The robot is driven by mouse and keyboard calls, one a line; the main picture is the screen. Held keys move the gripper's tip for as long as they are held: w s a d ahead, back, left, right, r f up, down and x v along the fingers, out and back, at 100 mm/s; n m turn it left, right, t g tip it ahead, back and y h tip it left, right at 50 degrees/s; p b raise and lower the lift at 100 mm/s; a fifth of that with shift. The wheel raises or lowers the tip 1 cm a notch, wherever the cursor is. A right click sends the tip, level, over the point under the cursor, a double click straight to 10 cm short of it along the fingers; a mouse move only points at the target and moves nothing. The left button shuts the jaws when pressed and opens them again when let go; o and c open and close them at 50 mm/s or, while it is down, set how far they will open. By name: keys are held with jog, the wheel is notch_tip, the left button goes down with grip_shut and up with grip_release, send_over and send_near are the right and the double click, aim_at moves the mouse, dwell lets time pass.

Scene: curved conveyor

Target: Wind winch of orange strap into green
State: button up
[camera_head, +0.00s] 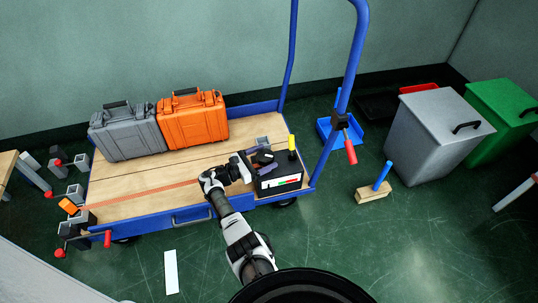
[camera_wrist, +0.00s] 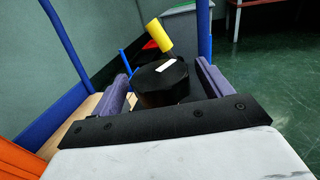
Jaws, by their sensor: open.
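The winch is a black box (camera_head: 268,188) at the right end of the blue cart's deck. A gauge strip (camera_head: 286,183) on its front shows white, red and green; its pointer is too small to read. A yellow handle (camera_head: 291,143) stands up at its right side; it also shows in the wrist view (camera_wrist: 158,36). The orange strap (camera_head: 150,194) runs flat along the deck towards the winch. My gripper (camera_head: 263,160) is open above the box. In the wrist view, a black round knob with a white mark (camera_wrist: 160,84) lies between its two purple fingers, with gaps visible.
A grey case (camera_head: 125,137) and an orange case (camera_head: 193,122) stand on the deck at the back left. The cart's blue push bar (camera_head: 354,60) rises just right of the winch. Grey (camera_head: 430,140) and green (camera_head: 503,120) bins stand farther right.

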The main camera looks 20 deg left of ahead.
jog(key=v, duration=1.1)
